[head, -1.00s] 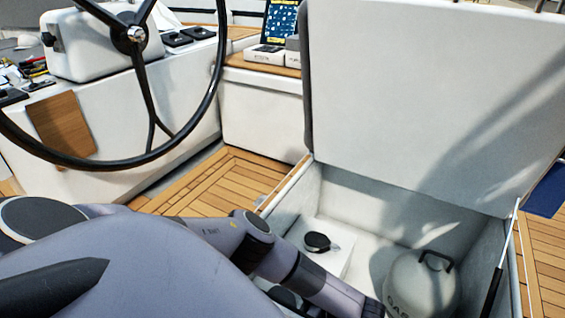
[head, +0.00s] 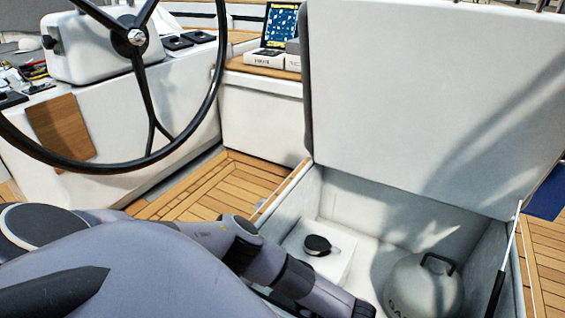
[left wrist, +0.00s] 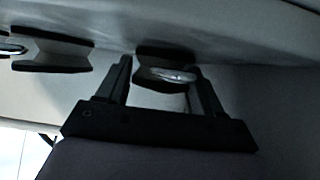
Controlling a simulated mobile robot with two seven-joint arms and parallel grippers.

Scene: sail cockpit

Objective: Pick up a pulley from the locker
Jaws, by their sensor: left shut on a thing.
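In the left wrist view, a pulley (left wrist: 166,72) with black cheeks and a silver metal fitting sits between the two fingers of my left gripper (left wrist: 164,80), which is shut on it. A second, similar pulley (left wrist: 52,50) is to the left, apart from the fingers. In the head view, a round black pulley (head: 317,245) with a metal end lies on a white block in the open locker (head: 350,205). My left arm reaches down into the locker, and its jaws are hidden below the picture edge. My right gripper is not in view.
The raised locker lid (head: 430,90) stands behind the opening, with a strut (head: 500,262) at the right. A grey gas bottle (head: 425,288) stands in the locker's right part. The steering wheel (head: 140,38) is at the left. The wooden deck (head: 205,185) beside the locker is clear.

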